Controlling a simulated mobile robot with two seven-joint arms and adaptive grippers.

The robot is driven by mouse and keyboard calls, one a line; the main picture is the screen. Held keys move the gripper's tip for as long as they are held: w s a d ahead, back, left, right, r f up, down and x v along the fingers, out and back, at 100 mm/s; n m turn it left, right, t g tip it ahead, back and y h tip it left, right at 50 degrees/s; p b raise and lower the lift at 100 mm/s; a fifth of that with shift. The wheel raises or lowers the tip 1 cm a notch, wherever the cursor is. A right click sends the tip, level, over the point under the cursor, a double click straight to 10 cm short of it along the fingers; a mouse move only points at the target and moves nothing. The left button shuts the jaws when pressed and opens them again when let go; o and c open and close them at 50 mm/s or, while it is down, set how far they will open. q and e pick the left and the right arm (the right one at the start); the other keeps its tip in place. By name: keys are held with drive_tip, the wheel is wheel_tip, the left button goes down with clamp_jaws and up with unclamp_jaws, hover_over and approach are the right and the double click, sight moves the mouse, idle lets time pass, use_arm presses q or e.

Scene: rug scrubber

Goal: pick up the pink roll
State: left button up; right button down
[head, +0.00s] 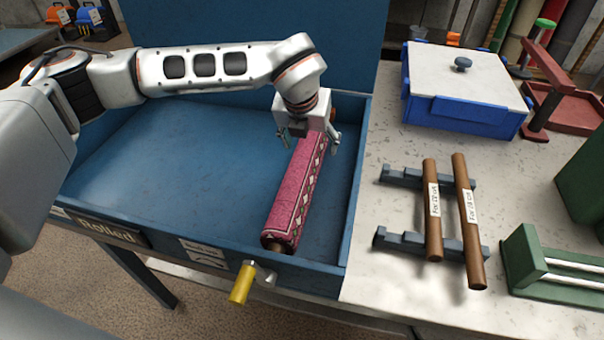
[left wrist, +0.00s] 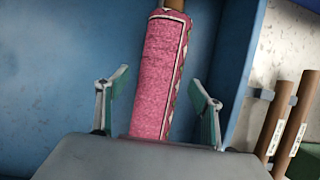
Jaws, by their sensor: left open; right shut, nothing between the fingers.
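The pink roll (head: 292,200) is a rolled rug with a patterned white and dark border and a brown core at its near end. It lies in the blue tray (head: 170,165), close to the tray's right wall. My left gripper (head: 308,138) is open above the far part of the roll. In the left wrist view, the roll (left wrist: 161,75) runs between the two spread fingers of my left gripper (left wrist: 158,105), with a gap on each side. The roll's far end is hidden behind the gripper. My right gripper is not in view.
Right of the tray, two brown rods (head: 432,210) (head: 468,220) with paper labels rest on grey holders (head: 403,241). A blue box with a white lid (head: 465,75) stands behind them. A green rack (head: 530,262) is at the right. A yellow handle (head: 242,283) sticks out from the tray's front.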

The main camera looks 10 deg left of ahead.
use_arm(q)
drive_tip(key=x, duration=0.2)
drive_tip(key=shift+w+f, duration=0.1)
drive_tip(key=shift+f, duration=0.15)
drive_tip(key=c, duration=1.5)
drive_tip(key=shift+r, duration=0.15)
drive_tip(key=c, duration=0.3)
drive_tip(key=shift+r, duration=0.1)
